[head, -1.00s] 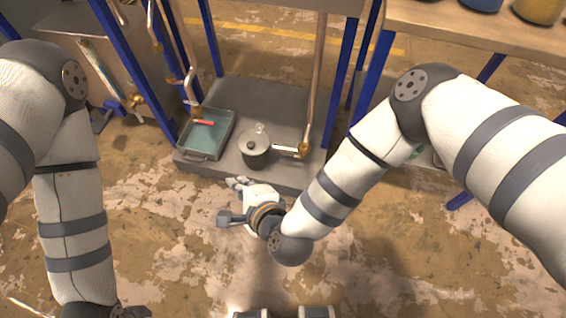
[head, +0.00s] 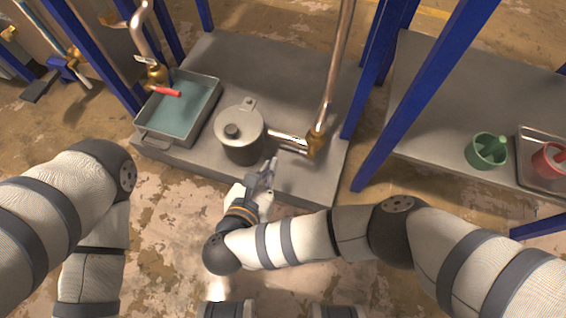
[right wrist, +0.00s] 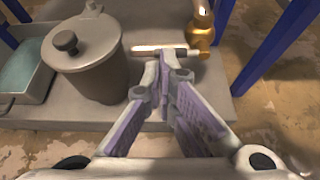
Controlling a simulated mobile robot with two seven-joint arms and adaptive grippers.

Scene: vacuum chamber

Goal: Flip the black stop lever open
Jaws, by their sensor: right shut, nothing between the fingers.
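A grey pot with a lid and knob (head: 240,133) stands on the low grey platform. Right of it, a brass valve (head: 316,142) sits at the foot of a vertical pipe. A shiny bar (head: 286,138) runs from the valve toward the pot; it also shows in the right wrist view (right wrist: 160,50). I cannot clearly make out a black lever apart from this bar. My right gripper (head: 270,167) is shut and empty, just in front of the bar. Its fingertips (right wrist: 162,68) point at the bar; contact cannot be told. My left gripper is out of view.
A grey tray (head: 210,101) with teal inside lies left of the pot, below a valve with a red handle (head: 167,91). Blue posts (head: 425,95) stand to the right.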

